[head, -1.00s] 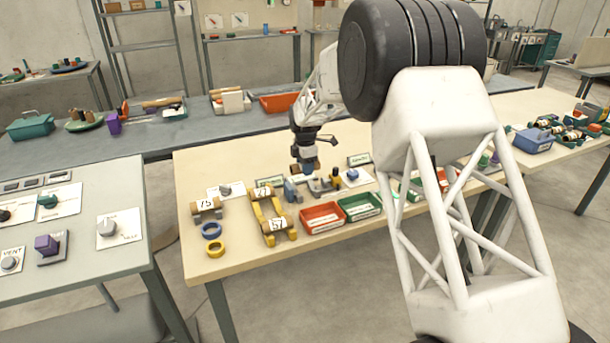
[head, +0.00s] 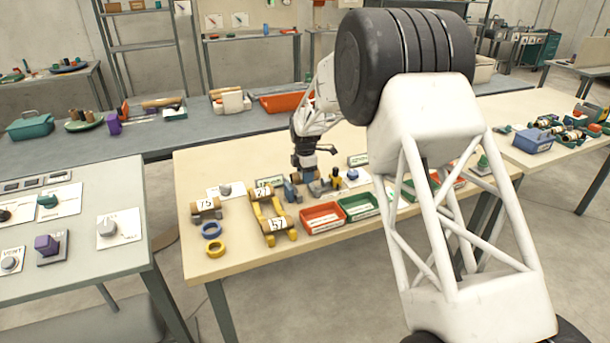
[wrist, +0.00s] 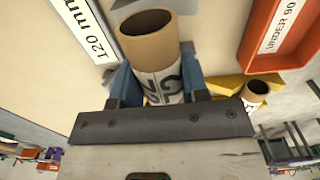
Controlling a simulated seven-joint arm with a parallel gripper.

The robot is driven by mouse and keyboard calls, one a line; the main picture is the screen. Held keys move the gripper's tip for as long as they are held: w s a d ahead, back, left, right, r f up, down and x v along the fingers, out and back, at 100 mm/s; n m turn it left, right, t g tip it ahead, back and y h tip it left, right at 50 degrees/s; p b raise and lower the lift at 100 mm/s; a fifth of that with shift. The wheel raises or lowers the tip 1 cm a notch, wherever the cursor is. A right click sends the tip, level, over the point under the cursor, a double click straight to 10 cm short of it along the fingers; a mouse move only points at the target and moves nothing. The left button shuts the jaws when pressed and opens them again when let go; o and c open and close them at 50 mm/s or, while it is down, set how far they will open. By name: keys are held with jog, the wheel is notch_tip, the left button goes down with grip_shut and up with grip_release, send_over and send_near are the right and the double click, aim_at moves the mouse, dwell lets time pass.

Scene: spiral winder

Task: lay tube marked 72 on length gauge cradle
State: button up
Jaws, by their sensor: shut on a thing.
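My gripper (wrist: 158,85) is shut on a brown cardboard tube (wrist: 150,38), with a blue finger on each side of it. The tube has a white label with dark characters, partly hidden by the gripper, so I cannot read it fully. Its open end points up in the wrist view. In the head view my gripper (head: 304,176) is small and hangs over the length gauge cradle (head: 320,188), a grey piece with blue and yellow-black parts at its ends. I cannot tell whether the tube touches the cradle.
A yellow rack (head: 262,209) left of the cradle holds tubes marked 21 and 57. A tube marked 75 (head: 208,204) lies further left, above a blue ring (head: 211,230) and a yellow ring (head: 215,249). A red tray (head: 323,218) and green tray (head: 359,207) stand in front.

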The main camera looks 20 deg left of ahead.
jog(key=shift+f, duration=0.55)
jog(key=o, duration=0.9)
jog(key=shift+r, duration=0.1)
notch_tip(320, 180, up, 13)
dwell(0.4)
dwell(0.4)
dwell(0.4)
